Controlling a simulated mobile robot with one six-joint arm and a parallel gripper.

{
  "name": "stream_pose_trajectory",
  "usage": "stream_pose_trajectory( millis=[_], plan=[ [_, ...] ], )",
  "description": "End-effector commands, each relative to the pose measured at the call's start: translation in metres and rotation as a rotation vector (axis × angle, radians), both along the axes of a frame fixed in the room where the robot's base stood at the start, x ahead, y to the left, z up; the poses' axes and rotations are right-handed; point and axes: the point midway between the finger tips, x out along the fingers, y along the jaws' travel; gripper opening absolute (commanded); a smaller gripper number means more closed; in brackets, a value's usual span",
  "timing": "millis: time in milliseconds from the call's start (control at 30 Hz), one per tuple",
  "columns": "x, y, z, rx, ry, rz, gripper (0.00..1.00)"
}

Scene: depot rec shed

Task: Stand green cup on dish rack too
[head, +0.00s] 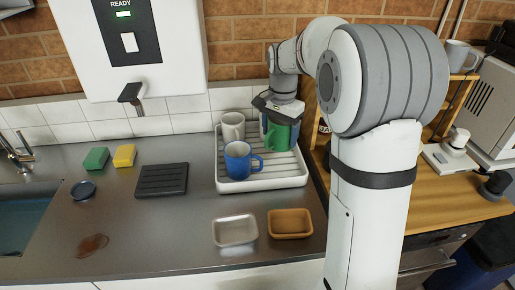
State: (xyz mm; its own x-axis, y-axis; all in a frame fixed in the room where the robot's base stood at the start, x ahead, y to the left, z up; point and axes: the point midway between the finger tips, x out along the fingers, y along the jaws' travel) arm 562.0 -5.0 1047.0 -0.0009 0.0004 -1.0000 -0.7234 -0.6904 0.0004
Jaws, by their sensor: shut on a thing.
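The green cup (277,137) is at the back right of the white dish rack (262,183). My gripper (279,112) is over it from above and shut on it, covering its top. The cup looks upright, with its handle to the right. I cannot tell whether its base touches the rack. A blue cup (238,161) stands at the rack's front left, and a pale grey cup (232,128) stands behind it.
A clear tray (235,230) and a tan tray (290,223) lie in front of the rack. A dark ribbed mat (162,179), a green sponge (96,158) and a yellow sponge (124,155) lie left. A brown spill (92,245) marks the counter. A wooden shelf adjoins the rack's right.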

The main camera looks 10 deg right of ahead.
Motion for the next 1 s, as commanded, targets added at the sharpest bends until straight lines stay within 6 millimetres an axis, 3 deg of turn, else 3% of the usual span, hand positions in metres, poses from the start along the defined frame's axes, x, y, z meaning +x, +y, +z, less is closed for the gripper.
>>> stream_pose_trajectory(
  millis=[200,467,633,1000],
  plan=[
    [-0.001,0.005,-0.041,0.0,0.004,0.012,0.39],
    [-0.001,0.008,-0.064,0.0,0.001,0.018,0.39],
    [-0.001,0.008,-0.088,0.0,0.003,0.019,0.39],
    [0.0,0.009,-0.095,0.0,0.0,0.019,0.39]
  ],
)
